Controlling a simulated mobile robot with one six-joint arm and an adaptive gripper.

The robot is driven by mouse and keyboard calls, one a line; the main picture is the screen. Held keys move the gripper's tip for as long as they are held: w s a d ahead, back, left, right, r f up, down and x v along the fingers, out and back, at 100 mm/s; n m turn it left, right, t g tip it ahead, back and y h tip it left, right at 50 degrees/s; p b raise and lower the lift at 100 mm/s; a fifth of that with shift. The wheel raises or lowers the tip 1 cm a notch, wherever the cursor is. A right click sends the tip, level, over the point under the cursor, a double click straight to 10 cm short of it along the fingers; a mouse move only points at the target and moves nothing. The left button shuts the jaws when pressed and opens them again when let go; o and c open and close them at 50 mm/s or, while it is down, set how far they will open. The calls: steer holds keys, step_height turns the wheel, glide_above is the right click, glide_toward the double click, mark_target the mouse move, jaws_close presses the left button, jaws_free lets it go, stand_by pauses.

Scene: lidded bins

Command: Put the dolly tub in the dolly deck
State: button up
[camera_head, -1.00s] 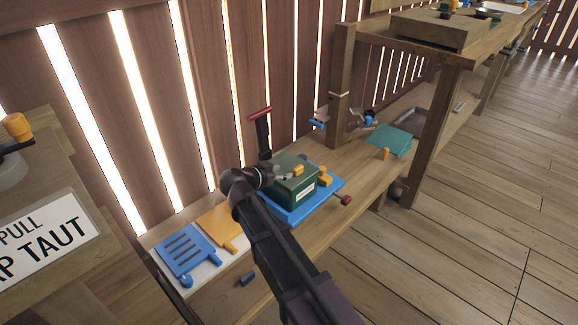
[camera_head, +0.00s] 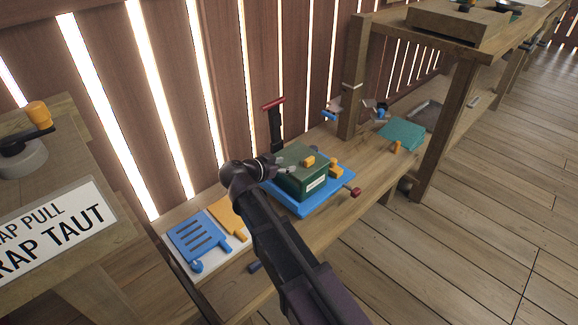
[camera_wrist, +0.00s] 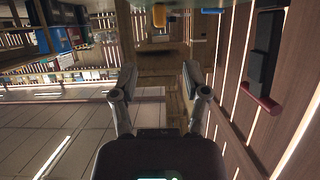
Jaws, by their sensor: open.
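The dark green tub (camera_head: 308,182), with a white label, appears to sit on the blue dolly deck (camera_head: 296,212) on the bench in the head view. A yellow block shows on the tub's top. The deck has a black upright with a red bar (camera_head: 273,103) at its back; this handle also shows at the right of the wrist view (camera_wrist: 262,104). My gripper (camera_head: 290,168) is at the tub's upper left side. In the wrist view my gripper (camera_wrist: 158,84) has its fingers apart with nothing between them. Whether a finger touches the tub cannot be told.
A blue slotted plate (camera_head: 198,236) and an orange plate (camera_head: 228,216) lie left of the deck. A red knob (camera_head: 356,191) and a yellow piece (camera_head: 336,167) are at its right. A teal mat (camera_head: 401,134) lies beyond, near the wooden post (camera_head: 354,80). The wall stands behind.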

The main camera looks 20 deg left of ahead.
steer(key=shift+d, duration=0.1)
steer(key=w+d+f+n+g, duration=0.15)
steer(key=d+f+g, duration=0.25)
steer(key=d, duration=0.9)
steer(key=w+d+f+g, duration=0.2)
steer(key=d+f+g, duration=0.1)
steer(key=d, duration=0.9)
steer(key=s+d+f+n+g+y, duration=0.1)
steer(key=s+d, duration=0.4)
steer(key=d, duration=0.6)
steer(key=s+d+f+n+g+y, duration=0.2)
steer(key=s+d+f+g+y, duration=0.1)
steer(key=d, duration=0.8)
steer(key=shift+s+f+g+y, duration=0.25)
steer(key=shift+s+g+y, duration=0.4)
steer(key=shift+s, duration=0.5)
